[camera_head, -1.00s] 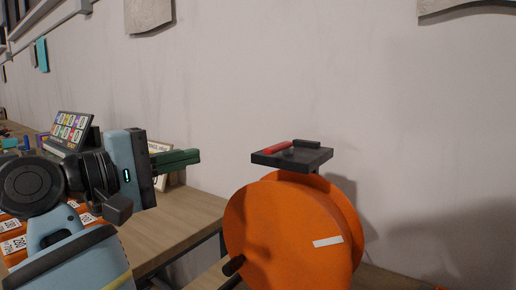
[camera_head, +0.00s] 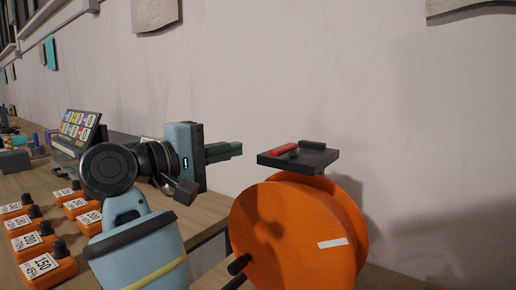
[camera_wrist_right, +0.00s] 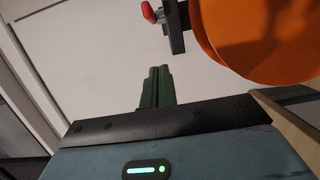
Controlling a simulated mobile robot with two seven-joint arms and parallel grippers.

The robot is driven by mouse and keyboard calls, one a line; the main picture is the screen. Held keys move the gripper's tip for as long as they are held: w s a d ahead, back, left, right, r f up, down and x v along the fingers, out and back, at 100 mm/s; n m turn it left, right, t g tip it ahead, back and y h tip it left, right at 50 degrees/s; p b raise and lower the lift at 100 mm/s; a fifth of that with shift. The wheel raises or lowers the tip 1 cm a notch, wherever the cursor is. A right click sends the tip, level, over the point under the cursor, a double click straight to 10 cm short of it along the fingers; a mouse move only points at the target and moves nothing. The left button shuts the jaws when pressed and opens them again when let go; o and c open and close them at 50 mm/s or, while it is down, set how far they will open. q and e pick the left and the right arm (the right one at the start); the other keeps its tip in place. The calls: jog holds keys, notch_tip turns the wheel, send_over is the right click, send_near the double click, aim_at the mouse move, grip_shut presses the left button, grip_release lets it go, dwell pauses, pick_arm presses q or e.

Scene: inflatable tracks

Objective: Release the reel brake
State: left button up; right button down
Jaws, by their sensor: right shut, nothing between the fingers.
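The orange reel (camera_head: 285,235) stands at the lower right in the head view, and part of it shows at the upper right in the right wrist view (camera_wrist_right: 270,35). A dark bracket plate (camera_head: 315,157) sits above the reel and carries the red brake lever (camera_head: 285,148). The red lever also shows in the right wrist view (camera_wrist_right: 149,11). My right gripper (camera_head: 238,149) is shut and empty. Its green fingers point right toward the plate, with a small gap to its left edge. The fingers also show in the right wrist view (camera_wrist_right: 156,85). My left gripper is out of view.
A wooden table (camera_head: 205,220) runs along the left, with several orange labelled blocks (camera_head: 45,262) and a tilted panel of coloured labels (camera_head: 80,128). A pale wall (camera_head: 300,70) stands behind. A dark axle end (camera_head: 238,264) juts from the reel's left side.

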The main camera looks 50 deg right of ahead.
aim_at(285, 153)
jog(key=s+d, duration=0.2)
jog(key=s, duration=0.1)
jog(key=s+d+p, duration=0.1)
jog(key=shift+s, duration=0.25)
dwell(0.4)
